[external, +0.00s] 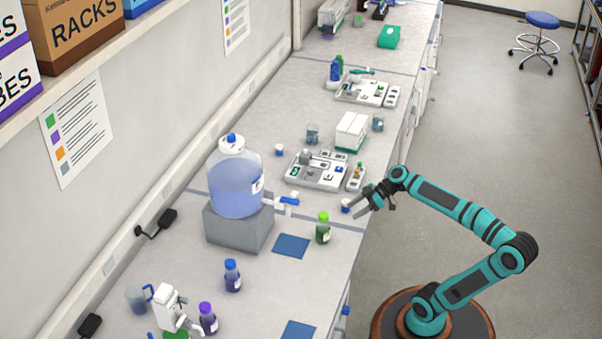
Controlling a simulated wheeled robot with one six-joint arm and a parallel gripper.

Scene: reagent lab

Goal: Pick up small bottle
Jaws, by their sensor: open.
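My gripper (361,202) is open and empty, held over the right edge of the bench and pointing left. A small bottle with a bright green cap and dark green contents (323,232) stands upright to the lower left of my gripper, clearly apart from it. A small bottle with a blue cap (232,276) stands further down the bench. A purple-capped bottle (208,320) stands near the bottom. A tiny blue-topped container (346,206) sits just left of my fingertips; I cannot tell whether they touch. Which bottle the task means is not clear.
A large carboy (236,185) with a tap stands on a grey block (238,228). A blue mat (291,246) lies left of the green-capped bottle; another blue mat (299,331) lies lower. A white tray of parts (318,185) and a white box (351,131) are beyond.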

